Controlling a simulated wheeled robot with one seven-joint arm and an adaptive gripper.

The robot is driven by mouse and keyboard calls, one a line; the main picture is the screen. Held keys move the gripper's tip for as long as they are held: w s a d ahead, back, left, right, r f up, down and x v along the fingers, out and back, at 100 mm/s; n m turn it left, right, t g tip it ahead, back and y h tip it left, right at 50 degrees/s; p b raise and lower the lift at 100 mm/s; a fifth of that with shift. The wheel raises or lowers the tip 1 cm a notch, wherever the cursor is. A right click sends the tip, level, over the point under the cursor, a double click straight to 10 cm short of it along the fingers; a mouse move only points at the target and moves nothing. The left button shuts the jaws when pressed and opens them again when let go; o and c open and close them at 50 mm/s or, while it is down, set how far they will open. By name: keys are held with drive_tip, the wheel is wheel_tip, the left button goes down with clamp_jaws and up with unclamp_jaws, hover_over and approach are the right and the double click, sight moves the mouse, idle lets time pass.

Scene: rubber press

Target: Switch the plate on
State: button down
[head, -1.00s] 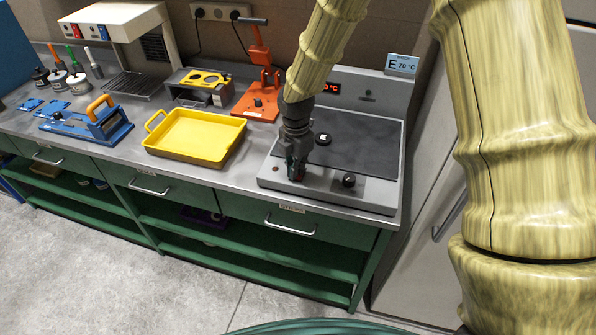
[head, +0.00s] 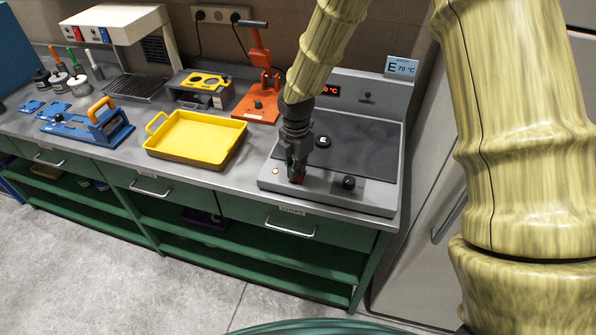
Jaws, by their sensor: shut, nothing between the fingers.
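The plate (head: 365,140) is a grey bench unit with a dark flat top, at the right end of the bench. A red lit display (head: 330,90) on its back panel is partly hidden by my arm. Its front strip has a black knob (head: 348,182) and a small round lamp (head: 275,171) that looks pale and bright. A red switch (head: 299,181) shows partly under my gripper (head: 296,177). My gripper is shut and empty, pointing down at the front strip by the switch. Whether the fingertips touch the switch cannot be told.
A small dark piece (head: 323,141) with a light top lies on the plate. A card reading "E 70 °C" (head: 402,66) stands on the back panel. A yellow tray (head: 198,138) and an orange hand press (head: 260,95) are to the left. A grey cabinet is at the right.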

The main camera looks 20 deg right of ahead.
drive_tip(key=shift+r+p, duration=2.2)
drive_tip(key=shift+r, duration=0.7)
drive_tip(key=shift+s+f, duration=0.1)
